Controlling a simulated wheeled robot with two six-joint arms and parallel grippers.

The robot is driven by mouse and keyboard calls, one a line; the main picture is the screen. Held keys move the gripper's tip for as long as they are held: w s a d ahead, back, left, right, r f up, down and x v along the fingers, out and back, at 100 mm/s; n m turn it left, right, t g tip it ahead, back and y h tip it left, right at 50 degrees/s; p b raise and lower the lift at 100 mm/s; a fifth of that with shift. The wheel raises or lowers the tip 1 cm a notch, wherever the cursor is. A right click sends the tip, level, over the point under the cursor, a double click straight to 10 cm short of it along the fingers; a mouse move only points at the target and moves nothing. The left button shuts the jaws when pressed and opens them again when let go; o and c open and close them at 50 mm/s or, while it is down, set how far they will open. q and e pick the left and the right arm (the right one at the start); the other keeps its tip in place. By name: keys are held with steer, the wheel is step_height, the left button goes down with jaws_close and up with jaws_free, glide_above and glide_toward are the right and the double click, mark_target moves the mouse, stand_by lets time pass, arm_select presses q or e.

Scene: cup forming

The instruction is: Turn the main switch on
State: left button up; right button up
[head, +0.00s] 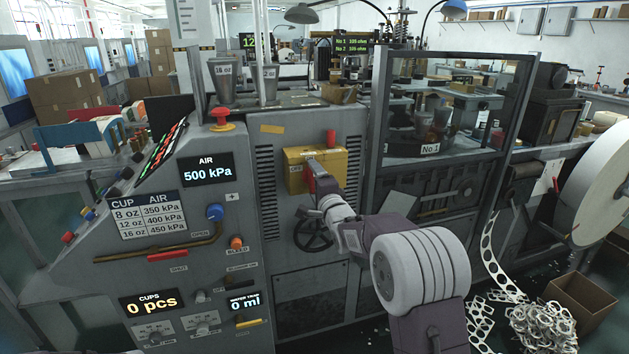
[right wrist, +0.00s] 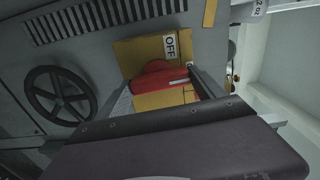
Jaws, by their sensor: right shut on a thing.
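The main switch is a yellow box (head: 300,157) on the grey machine front. Its red handle (right wrist: 158,81) shows in the right wrist view, near an OFF label (right wrist: 170,45). My right gripper (head: 316,178) is at the box, its arm coming from the lower right. In the right wrist view my right gripper (right wrist: 163,90) has a finger on either side of the red handle and is shut on it. The gripper hides part of the box in the head view. My left gripper is not in view.
A black handwheel (head: 313,230) sits just below the switch. A sloped control panel with a red stop button (head: 222,115) and an air display (head: 206,170) stands to the left. A glass guard (head: 450,105) is to the right, with a cardboard box (head: 582,298) on the floor.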

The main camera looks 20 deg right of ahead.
steer(key=shift+f+m, duration=0.1)
steer(key=shift+m, duration=0.3)
steer(key=o, duration=1.4)
steer(key=shift+c, duration=0.2)
steer(key=s, duration=0.9)
steer(key=shift+d, duration=0.2)
